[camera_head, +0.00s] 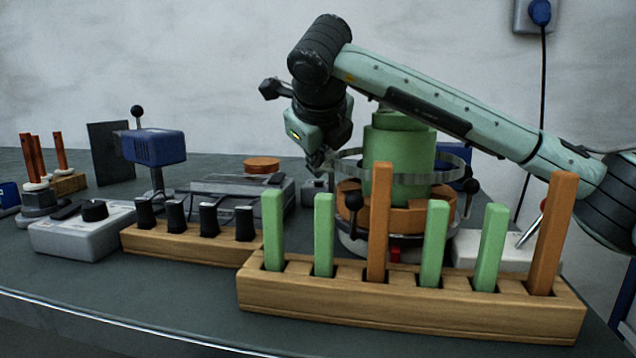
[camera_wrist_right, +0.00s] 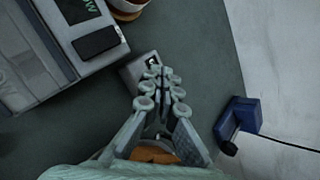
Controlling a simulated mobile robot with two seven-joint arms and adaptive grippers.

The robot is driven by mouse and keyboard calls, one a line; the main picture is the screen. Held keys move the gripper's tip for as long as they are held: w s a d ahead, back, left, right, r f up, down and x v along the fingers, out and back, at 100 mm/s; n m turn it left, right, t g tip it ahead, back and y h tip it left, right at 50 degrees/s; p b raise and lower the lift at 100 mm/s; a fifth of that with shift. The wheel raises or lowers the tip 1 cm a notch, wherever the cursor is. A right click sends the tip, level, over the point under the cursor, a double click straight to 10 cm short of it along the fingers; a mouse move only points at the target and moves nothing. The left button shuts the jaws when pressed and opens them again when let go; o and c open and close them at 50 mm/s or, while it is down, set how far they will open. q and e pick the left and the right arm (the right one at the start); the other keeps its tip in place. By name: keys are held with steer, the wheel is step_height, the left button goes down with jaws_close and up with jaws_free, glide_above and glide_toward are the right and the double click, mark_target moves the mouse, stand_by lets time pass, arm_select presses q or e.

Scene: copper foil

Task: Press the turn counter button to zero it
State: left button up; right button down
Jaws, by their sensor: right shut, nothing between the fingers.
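In the head view, a small grey box (camera_head: 313,186) sits on the table below my right gripper (camera_head: 318,165), partly hidden behind wooden racks. My right gripper is shut and empty, pointing down. It also shows in the right wrist view (camera_wrist_right: 160,88), its fingertips overlapping the box's near end. Whether they touch the button cannot be told. My left gripper is not in view.
A green cylinder (camera_head: 402,150) with a metal ring stands right of the gripper. Wooden racks with upright green and orange bars (camera_head: 400,310) and black-topped pieces (camera_head: 190,247) stand in front. A grey machine (camera_head: 232,190) lies left, and a blue device (camera_head: 155,147) stands beyond it.

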steer(key=shift+s+f, duration=0.2)
steer(key=shift+f, duration=0.65)
steer(key=shift+r, duration=0.1)
steer(key=shift+w+r+p, duration=0.2)
steer(key=shift+r+p, duration=1.05)
steer(key=shift+r, duration=1.5)
steer(key=shift+r, duration=0.1)
